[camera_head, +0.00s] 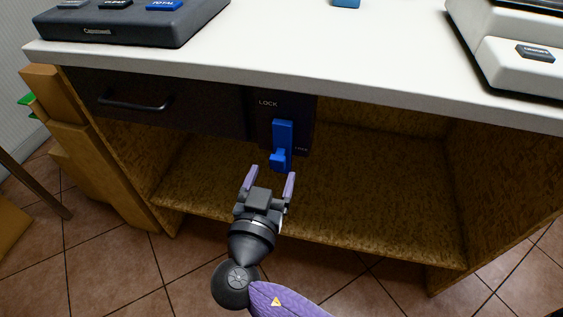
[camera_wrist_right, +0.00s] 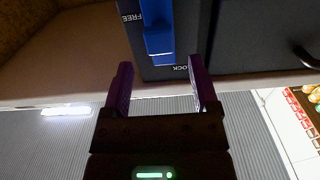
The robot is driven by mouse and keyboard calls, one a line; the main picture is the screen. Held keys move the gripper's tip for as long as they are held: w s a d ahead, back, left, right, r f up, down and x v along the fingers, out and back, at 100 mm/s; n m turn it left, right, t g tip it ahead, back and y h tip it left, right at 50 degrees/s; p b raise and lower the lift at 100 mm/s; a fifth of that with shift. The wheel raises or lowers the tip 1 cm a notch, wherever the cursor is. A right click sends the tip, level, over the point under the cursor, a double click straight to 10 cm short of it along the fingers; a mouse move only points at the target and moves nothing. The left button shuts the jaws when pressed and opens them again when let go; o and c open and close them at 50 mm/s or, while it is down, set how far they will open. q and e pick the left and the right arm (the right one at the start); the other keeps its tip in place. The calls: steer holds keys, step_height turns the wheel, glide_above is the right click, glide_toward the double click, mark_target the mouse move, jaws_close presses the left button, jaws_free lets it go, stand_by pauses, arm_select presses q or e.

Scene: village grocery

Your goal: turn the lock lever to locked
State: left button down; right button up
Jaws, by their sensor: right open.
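The blue lock lever (camera_head: 284,133) is on a dark panel (camera_head: 263,128) under the counter. It stands nearly upright in the picture, with a protruding knob at its lower end. The word LOCK is printed above it and a smaller word to its right; the wrist view reads FREE. My right gripper (camera_head: 270,177) is open and empty just below and in front of the knob. In the right wrist view the lever (camera_wrist_right: 156,30) lies ahead, between the lines of the purple fingers (camera_wrist_right: 161,75), with no clear contact. My left gripper is not in view.
A dark drawer with a handle (camera_head: 135,104) is left of the panel. The white counter top (camera_head: 300,55) overhangs above, with a keypad (camera_head: 130,22) on it. An open wooden shelf (camera_head: 330,225) lies below and behind the gripper.

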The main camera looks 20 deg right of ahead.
mark_target(277, 163)
steer(key=b+x, duration=0.1)
steer(key=x, duration=0.5)
steer(key=shift+w+d, duration=0.2)
steer(key=shift+w, duration=0.05)
steer(key=shift+f, duration=0.1)
jaws_close()
